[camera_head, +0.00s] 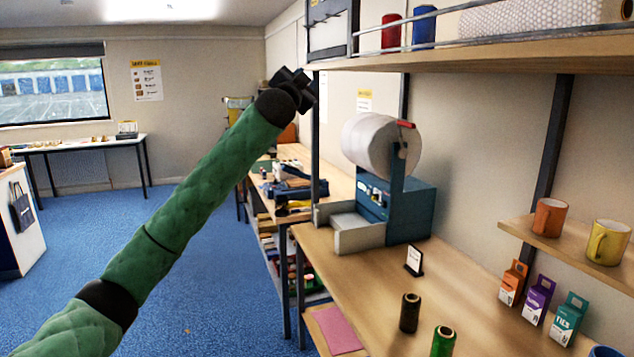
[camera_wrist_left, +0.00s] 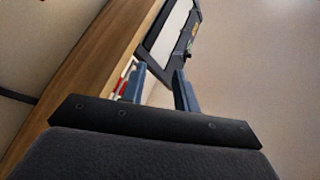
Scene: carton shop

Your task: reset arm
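My left arm comes in from the lower left of the head view, in a green sleeve, and reaches up and forward. My left gripper (camera_head: 303,87) is at its end, raised in the air beside the front post of the high shelf. In the left wrist view its two fingers (camera_wrist_left: 160,88) stand apart with nothing between them. The wooden shelf edge and a framed dark panel show beyond the fingers there. My right arm and gripper are not in the head view.
Mugs stand on a low shelf. The blue floor (camera_head: 215,290) is open.

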